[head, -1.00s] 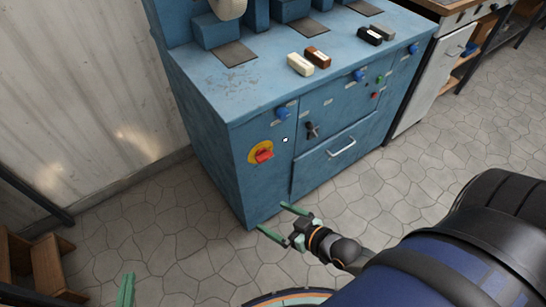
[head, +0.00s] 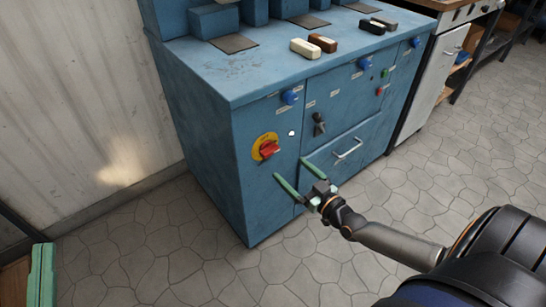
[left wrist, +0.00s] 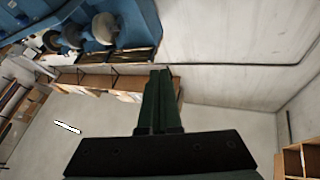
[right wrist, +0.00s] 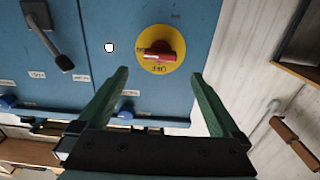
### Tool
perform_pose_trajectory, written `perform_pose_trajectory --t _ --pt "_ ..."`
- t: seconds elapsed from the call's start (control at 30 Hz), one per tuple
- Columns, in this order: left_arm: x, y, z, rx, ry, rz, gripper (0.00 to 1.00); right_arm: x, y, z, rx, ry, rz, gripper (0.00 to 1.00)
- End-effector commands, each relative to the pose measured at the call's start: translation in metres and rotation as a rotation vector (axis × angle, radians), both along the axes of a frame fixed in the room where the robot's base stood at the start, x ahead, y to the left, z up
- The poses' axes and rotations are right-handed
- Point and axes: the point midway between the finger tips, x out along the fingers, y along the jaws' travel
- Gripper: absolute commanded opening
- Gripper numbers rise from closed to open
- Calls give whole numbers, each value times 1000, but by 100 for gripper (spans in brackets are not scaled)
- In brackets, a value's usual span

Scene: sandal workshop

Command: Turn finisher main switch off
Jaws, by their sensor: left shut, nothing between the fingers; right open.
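The finisher (head: 220,150) is a blue cabinet. Its main switch is a red rotary knob (head: 268,148) on a yellow round plate (head: 258,141), on the left of the front face. The red knob also shows in the right wrist view (right wrist: 165,54), lying roughly horizontal in that picture, with lettering on the plate. My right gripper (head: 294,176) is open and empty, just below and right of the switch, apart from it. Its fingers (right wrist: 160,100) point towards the panel. My left gripper (head: 40,275) is at the lower left edge, shut and empty; its closed fingers show in the left wrist view (left wrist: 160,100).
A white round light (head: 291,133), a black lever (head: 319,124) and a blue knob (head: 290,97) sit near the switch. A drawer handle (head: 348,148) sticks out to the right. Wax-like blocks (head: 305,48) lie on top. The tiled floor in front is clear.

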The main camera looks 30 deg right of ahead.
Motion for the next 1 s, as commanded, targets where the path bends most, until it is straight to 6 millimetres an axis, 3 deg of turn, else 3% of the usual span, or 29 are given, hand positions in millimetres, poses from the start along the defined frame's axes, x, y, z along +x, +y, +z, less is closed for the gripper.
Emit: perform_pose_trajectory --t 0.2,0.47,0.7,1.0 --pt "-23 -5 41 4 -207 -38 0 31 2 -2 0 -1 0 100" --pt "-58 -10 79 7 -429 -85 0 65 6 -2 1 -1 1 100" --pt "-56 -11 71 -2 -417 -92 0 86 7 -1 1 2 0 100" --pt "-56 -11 71 -3 -413 -92 0 88 7 -1 0 2 1 100"
